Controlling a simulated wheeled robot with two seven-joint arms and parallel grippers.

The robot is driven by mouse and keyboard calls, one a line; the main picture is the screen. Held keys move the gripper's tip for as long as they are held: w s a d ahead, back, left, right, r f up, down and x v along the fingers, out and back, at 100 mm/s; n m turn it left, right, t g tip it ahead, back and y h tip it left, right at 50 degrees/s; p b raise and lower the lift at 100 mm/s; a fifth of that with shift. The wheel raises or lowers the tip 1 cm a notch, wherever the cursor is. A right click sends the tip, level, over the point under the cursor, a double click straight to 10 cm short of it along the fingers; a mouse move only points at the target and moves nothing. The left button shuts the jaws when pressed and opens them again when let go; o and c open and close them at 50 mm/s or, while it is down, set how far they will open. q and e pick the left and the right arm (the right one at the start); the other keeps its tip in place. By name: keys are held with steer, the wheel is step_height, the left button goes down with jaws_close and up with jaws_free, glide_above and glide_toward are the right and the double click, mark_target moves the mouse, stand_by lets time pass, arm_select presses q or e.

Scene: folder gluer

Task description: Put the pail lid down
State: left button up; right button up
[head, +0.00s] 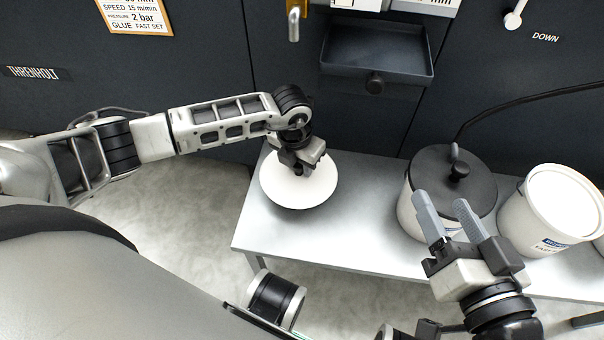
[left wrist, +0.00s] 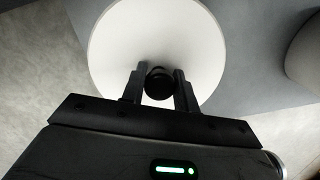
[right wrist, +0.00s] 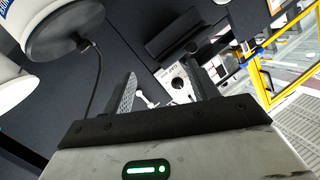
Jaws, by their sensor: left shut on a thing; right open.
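The pail lid (head: 298,192) is a round white disc with a dark knob (left wrist: 158,84) at its middle. It is at the left end of the grey table (head: 340,225) in the head view; I cannot tell whether it touches the top. My left gripper (head: 300,168) is above the lid and shut on its knob; the lid (left wrist: 120,50) fills much of the left wrist view. My right gripper (head: 450,220) is open and empty, in front of the black-lidded pot in the head view. No thing is between its fingers in the right wrist view (right wrist: 165,95).
A white pot with a black lid (head: 465,178) and a hose stands on the table's right part. A white pail (head: 520,228) with a white top stands beside it. A dark tray (head: 375,55) juts from the machine behind. The table between lid and pot is clear.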

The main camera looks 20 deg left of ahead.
mark_target(300, 172)
arm_select(q)
step_height(300, 172, down, 3)
steer(key=shift+f+b, duration=0.1)
steer(key=shift+b, duration=1.15)
steer(key=shift+w+f+b, duration=0.1)
steer(key=shift+f+b, duration=0.3)
steer(key=shift+b, duration=0.1)
steer(key=shift+w, duration=0.1)
arm_select(e)
steer(key=r+t, duration=0.1)
steer(key=w+r+t+y, duration=0.1)
steer(key=r, duration=0.1)
steer(key=shift+w, duration=0.3)
steer(key=shift+n, duration=0.3)
arm_select(q)
steer(key=o, duration=1)
steer(key=shift+r, duration=0.1)
arm_select(e)
steer(key=shift+r, duration=0.1)
